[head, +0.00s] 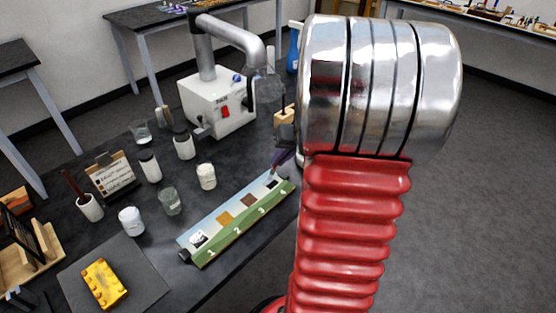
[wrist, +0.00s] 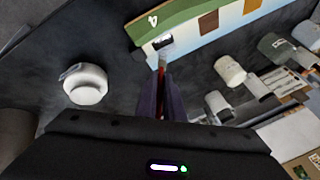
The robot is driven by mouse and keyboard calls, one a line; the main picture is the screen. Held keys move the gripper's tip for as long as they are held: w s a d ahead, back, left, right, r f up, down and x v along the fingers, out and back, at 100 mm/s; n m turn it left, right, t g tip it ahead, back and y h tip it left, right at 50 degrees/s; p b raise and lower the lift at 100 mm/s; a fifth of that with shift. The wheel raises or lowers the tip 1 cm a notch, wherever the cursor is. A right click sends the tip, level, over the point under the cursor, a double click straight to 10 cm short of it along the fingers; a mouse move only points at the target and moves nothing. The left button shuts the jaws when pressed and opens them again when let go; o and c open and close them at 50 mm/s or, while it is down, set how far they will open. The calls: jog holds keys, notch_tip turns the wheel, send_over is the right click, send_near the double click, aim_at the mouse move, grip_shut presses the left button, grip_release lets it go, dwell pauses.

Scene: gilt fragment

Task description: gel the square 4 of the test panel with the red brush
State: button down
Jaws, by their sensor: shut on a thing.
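The test panel (head: 228,244) lies on the dark bench in the head view, a painted strip with squares numbered 1 to 4. Square 4 (head: 272,184) is a dark patch at its far right end. In the wrist view the panel (wrist: 186,20) crosses the top, with square 4 (wrist: 162,43) beside its number. My gripper (wrist: 163,90) is shut on the red brush (wrist: 162,80), whose tip points at the panel edge by square 4. I cannot tell whether the tip touches. In the head view my gripper (head: 281,160) is partly hidden by my arm.
Several jars and beakers stand behind the panel, including a glass jar (head: 170,202) and a white-lidded jar (head: 206,177). A white machine with a metal pipe (head: 220,106) stands further back. A round white object (wrist: 85,84) is at left in the wrist view.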

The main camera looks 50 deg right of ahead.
jog(key=shift+a, duration=1.3)
notch_tip(320, 180, up, 4)
dwell(0.7)
jog(key=shift+s, duration=0.15)
dwell(0.3)
